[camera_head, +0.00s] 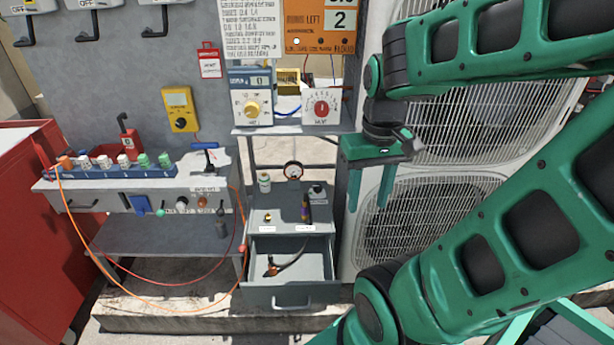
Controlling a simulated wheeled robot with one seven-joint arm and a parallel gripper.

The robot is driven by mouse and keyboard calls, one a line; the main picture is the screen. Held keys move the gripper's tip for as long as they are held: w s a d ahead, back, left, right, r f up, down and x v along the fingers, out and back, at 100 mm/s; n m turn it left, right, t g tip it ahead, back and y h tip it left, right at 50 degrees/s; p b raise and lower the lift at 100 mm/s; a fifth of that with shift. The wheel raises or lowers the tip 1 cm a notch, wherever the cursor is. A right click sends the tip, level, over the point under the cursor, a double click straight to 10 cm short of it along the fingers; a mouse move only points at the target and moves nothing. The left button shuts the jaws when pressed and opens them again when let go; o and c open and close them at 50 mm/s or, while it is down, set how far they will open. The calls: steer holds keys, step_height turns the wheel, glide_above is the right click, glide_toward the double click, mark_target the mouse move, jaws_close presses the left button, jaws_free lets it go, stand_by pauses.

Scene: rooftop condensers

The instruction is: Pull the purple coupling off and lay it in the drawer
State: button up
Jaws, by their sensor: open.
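The grey drawer (284,296) is pulled open below a small grey cabinet. A dark hose or cable with a copper-orange end (272,267) lies inside it, and part of the drawer floor is bare. On the cabinet top stands a small upright piece (306,209) with brown and purplish tones; it may be the purple coupling, but it is too small to be sure. My green gripper (369,197) is open and empty, fingers pointing down, to the right of the cabinet and higher in the picture.
A white fan condenser (425,215) stands behind my arm. The cabinet top also bears a round gauge (293,170) and a white jar (264,183). A bench (120,190) with colored fittings is at left; an orange cable (150,296) loops below it.

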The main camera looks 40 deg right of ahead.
steer(key=w+d+f+n, duration=0.1)
steer(key=w+f+n, duration=0.15)
steer(key=w, duration=0.35)
steer(key=w+d+f+n, duration=0.1)
steer(key=w+n, duration=0.2)
steer(key=w, duration=0.4)
steer(key=n+t+y, duration=0.1)
steer(key=n, duration=0.5)
glide_toward(305, 201)
steer(key=f, duration=0.7)
steer(key=w+a+f, duration=0.1)
steer(key=f, duration=0.2)
steer(key=shift+f, duration=0.15)
jaws_close()
